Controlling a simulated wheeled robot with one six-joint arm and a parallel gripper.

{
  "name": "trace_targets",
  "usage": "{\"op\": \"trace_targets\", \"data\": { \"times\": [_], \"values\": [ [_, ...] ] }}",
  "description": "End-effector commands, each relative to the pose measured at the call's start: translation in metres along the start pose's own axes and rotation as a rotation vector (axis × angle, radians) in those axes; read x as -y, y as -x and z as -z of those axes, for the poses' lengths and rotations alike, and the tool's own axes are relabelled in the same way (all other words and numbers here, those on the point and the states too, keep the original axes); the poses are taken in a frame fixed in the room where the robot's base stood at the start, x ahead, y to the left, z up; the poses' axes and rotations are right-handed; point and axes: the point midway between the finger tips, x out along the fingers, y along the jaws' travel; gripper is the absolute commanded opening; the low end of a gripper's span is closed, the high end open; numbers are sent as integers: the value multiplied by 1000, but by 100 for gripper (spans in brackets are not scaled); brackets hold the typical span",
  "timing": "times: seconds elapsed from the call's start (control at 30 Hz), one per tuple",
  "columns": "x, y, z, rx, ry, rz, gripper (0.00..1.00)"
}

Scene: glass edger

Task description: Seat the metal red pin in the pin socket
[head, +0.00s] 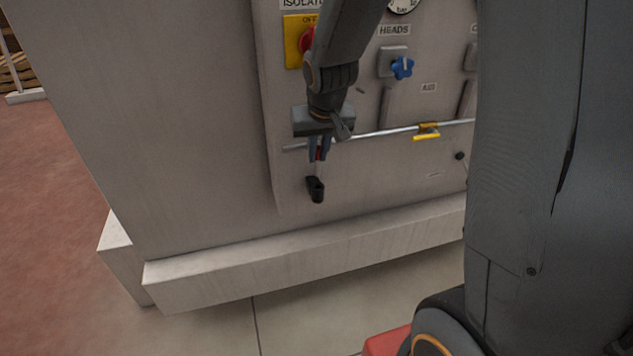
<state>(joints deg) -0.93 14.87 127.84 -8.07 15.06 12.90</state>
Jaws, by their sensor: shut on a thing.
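My gripper (319,155) points down in front of the pale machine panel, near its lower left. Its fingers are shut on the metal red pin (320,153), of which a small red part shows between them. A thin pale shank seems to run down from the fingers toward the black pin socket (316,190). The socket sticks out from the panel just below my gripper. I cannot tell whether the pin's tip is in the socket's mouth or only above or in front of it.
A metal rail (378,133) with a yellow clip (427,131) crosses the panel behind my gripper. A red and yellow isolator switch (297,42) and a blue knob (402,67) are above. A plinth ledge (300,255) juts out below.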

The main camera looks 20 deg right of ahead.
Motion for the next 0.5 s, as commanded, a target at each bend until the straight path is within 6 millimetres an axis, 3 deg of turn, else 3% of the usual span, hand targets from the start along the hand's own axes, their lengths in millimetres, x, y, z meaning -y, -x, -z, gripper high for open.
{"op": "trace_targets", "data": {
  "times": [0.03, 0.13, 0.5],
  "values": [
    [0, -12, -4, 0, 0, 0, 0],
    [0, -26, -9, 0, 1, 0, 0],
    [0, -46, -18, -1, 1, 0, 0]
  ]
}}
